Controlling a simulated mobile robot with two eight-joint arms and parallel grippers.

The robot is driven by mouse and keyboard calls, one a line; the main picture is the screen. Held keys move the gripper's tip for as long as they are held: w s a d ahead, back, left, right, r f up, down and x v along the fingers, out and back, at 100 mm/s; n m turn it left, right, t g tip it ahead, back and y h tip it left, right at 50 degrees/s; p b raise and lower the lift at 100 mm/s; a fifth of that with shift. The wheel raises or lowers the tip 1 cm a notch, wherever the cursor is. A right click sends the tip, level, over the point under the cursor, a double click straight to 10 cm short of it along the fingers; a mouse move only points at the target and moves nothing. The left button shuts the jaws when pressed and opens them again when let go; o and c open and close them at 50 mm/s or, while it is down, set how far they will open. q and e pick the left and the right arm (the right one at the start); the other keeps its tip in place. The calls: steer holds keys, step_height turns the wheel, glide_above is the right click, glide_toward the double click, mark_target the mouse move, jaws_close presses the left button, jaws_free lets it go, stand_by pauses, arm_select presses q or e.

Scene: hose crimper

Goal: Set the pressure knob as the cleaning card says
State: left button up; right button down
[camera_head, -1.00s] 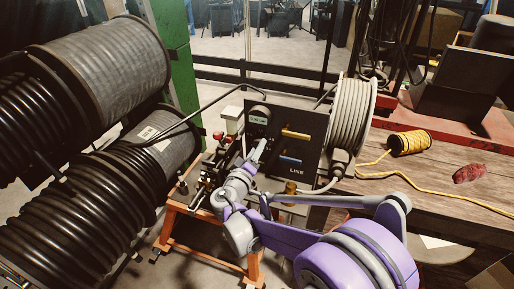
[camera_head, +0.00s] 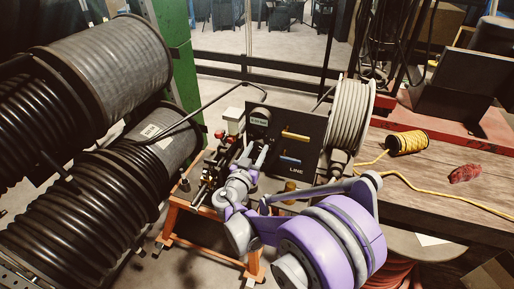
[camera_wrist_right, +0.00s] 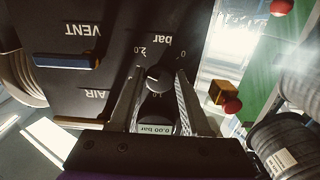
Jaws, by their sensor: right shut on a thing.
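The dark round pressure knob (camera_wrist_right: 159,78) sits on the black panel (camera_wrist_right: 100,20) in the right wrist view, with "0", "2.0" and "bar" marked around it. My right gripper (camera_wrist_right: 160,82) has a finger on each side of the knob and is shut on it. The small display (camera_wrist_right: 157,128) between the fingers reads 0.00 bar. In the head view, my right gripper (camera_head: 261,153) reaches the panel's left part, just below the display (camera_head: 259,121), and hides the knob. I cannot make out a cleaning card. My left gripper is out of view.
A yellow lever (camera_head: 295,135) and a blue lever (camera_head: 290,160) stick out right of the gripper. A grey hose reel (camera_head: 353,113) stands beside the panel. Large black hose reels (camera_head: 85,215) fill the left. A wooden bench (camera_head: 440,190) holds a yellow rope spool (camera_head: 408,142).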

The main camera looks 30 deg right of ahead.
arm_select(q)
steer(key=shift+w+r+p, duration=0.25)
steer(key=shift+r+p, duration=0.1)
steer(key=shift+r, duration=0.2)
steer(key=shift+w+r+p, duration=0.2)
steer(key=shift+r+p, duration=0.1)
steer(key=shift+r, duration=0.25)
arm_select(e)
steer(key=shift+w+m, duration=0.1)
steer(key=shift+m, duration=2.1)
steer(key=shift+c, duration=1.9)
jaws_free()
steer(key=shift+a, duration=0.1)
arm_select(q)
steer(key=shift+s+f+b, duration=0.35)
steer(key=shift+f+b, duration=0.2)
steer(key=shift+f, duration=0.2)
arm_select(e)
steer(key=v, duration=1)
steer(key=shift+s+a, duration=0.25)
steer(key=shift+s, duration=0.1)
